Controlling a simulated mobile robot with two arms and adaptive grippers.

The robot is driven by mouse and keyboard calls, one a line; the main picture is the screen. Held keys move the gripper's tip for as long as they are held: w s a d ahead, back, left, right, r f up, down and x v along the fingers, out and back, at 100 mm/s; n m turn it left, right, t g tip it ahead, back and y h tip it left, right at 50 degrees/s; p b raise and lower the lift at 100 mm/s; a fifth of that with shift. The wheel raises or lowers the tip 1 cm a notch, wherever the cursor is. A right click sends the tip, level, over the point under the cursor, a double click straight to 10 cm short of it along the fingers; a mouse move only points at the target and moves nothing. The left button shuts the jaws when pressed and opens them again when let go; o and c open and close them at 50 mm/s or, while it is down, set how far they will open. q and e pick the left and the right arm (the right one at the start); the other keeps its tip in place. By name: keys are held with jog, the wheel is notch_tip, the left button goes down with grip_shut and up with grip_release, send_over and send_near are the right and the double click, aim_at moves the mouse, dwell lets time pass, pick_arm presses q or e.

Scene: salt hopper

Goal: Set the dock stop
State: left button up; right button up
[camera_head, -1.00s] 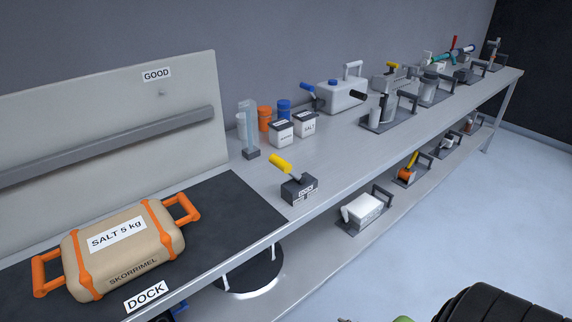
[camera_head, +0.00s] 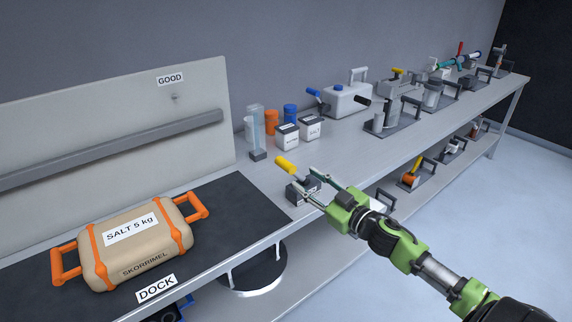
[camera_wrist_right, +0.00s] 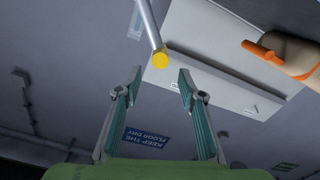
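The dock stop is a small dark block (camera_head: 297,196) at the bench's front edge, right of the black dock mat (camera_head: 245,205). Its lever has a yellow grip (camera_head: 285,165) that leans up to the left. My right gripper (camera_head: 311,184) is open, with its fingers in front of the block and partly hiding it. In the right wrist view the yellow lever end (camera_wrist_right: 159,60) shows just beyond and between the open fingertips (camera_wrist_right: 160,78), with nothing held. A tan salt bag (camera_head: 150,262) with orange handles lies on the mat. My left gripper is not in view.
Behind the lever stand a clear upright gauge (camera_head: 256,135), orange and blue cups and two white salt boxes (camera_head: 311,127). A white jug (camera_head: 348,99) and several tool stands line the bench further right. A black round stool (camera_head: 255,272) sits below the edge.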

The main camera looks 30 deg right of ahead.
aim_at(278, 159)
jog(key=w, duration=0.3)
jog(key=w+p, duration=0.1)
jog(key=w, duration=0.3)
jog(key=w+a, duration=0.1)
jog(key=w, duration=0.2)
jog(key=shift+w, duration=0.3)
jog(key=shift+p, duration=0.3)
grip_shut()
